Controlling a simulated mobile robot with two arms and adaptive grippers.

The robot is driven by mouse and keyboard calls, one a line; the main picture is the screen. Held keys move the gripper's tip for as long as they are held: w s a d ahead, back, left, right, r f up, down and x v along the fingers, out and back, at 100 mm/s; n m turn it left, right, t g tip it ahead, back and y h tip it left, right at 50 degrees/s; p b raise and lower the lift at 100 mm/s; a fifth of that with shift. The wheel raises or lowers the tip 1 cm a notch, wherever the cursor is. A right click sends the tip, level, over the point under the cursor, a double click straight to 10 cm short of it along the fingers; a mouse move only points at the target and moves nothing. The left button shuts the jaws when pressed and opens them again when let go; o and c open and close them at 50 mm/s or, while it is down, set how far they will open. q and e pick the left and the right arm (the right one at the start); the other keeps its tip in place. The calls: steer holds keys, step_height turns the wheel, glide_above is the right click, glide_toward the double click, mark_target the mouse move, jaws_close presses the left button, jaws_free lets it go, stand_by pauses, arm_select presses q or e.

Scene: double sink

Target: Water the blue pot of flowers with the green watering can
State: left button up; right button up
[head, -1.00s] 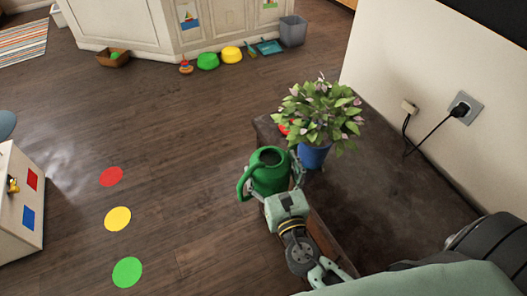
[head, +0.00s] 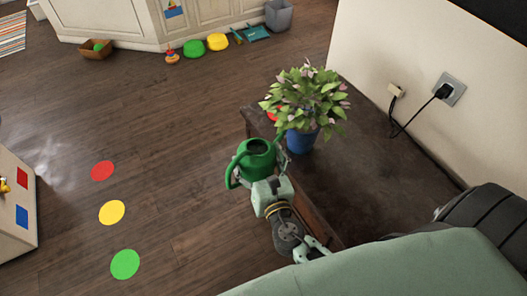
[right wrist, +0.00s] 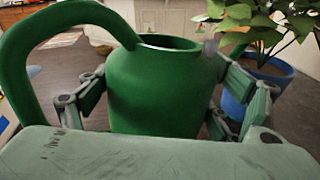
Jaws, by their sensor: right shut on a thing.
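The green watering can (head: 257,162) is held upright in my right gripper (head: 268,172), at the left edge of the dark table. In the right wrist view the can (right wrist: 155,90) fills the space between the two fingers of the gripper (right wrist: 155,100), with its handle curving off to the left. The blue pot (head: 301,140) with leafy, pale-pink flowers (head: 305,98) stands upright on the table, just right of and beyond the can. The blue pot (right wrist: 262,80) shows behind the right finger in the right wrist view. The can's spout is hard to make out. My left gripper is not in view.
The dark brown table (head: 365,180) runs along the wall, mostly bare, with a socket and plug (head: 446,90) above it. A red thing (head: 274,114) sits partly hidden behind the plant. Open wooden floor lies to the left.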

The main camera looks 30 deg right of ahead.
steer(key=shift+r, duration=0.1)
stand_by(0.4)
steer(key=shift+r+m+p, duration=0.3)
steer(key=shift+r+p, duration=0.2)
steer(key=shift+p, duration=0.3)
steer(key=shift+a+r+g+p, duration=0.1)
steer(key=shift+r+g+p, duration=0.05)
steer(key=shift+g+p, duration=0.2)
